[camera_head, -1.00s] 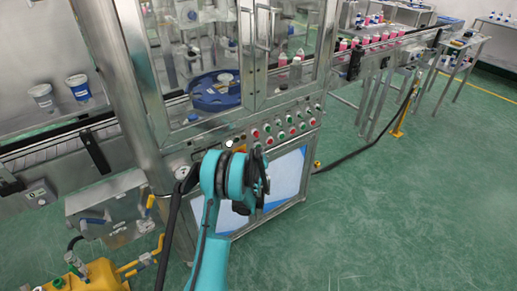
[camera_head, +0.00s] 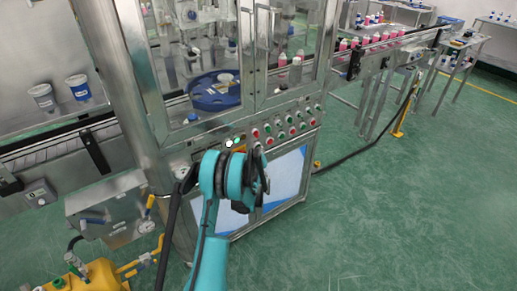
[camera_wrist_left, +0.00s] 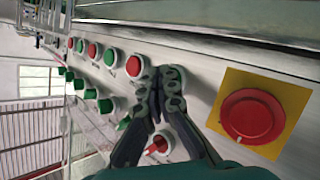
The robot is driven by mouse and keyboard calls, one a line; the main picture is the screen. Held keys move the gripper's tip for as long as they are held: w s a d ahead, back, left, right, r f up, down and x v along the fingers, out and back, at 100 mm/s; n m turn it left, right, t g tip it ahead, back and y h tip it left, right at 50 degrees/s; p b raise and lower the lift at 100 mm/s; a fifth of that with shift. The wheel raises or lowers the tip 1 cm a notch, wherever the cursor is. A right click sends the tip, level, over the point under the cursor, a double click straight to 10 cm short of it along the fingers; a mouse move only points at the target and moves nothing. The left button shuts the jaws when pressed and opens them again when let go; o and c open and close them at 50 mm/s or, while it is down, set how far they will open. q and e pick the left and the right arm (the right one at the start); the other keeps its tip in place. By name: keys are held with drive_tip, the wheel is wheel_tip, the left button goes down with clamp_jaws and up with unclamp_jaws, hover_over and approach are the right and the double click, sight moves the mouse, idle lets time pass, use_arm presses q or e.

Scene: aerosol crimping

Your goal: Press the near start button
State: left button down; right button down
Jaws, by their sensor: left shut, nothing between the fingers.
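The machine's front panel carries red buttons and green buttons in rows. In the left wrist view the closest red button (camera_wrist_left: 133,66) is just left of my fingertips. A green button (camera_wrist_left: 106,105) lies further left, and another green one (camera_wrist_left: 124,123) is partly hidden by my finger. No label is readable, so I cannot tell which is the near start button. My left gripper (camera_wrist_left: 160,76) is shut and empty, its tips close to the panel; contact cannot be told. In the head view my left gripper (camera_head: 264,183) is before the panel's left end. My right gripper is not in view.
A large red mushroom button (camera_wrist_left: 252,115) on a yellow plate is right of the fingers. Glass doors (camera_head: 290,45) stand above the panel. Open green floor (camera_head: 400,220) lies to the right.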

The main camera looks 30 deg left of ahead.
use_arm(q)
drive_tip(key=shift+d, duration=0.1)
drive_tip(key=shift+s+d, duration=0.3)
drive_tip(key=shift+d, duration=0.35)
drive_tip(key=shift+s+d, duration=0.3)
drive_tip(key=shift+d, duration=0.5)
drive_tip(key=shift+s+d, duration=0.35)
drive_tip(key=shift+d, duration=0.4)
drive_tip(key=shift+s+d, duration=0.3)
drive_tip(key=shift+d, duration=0.5)
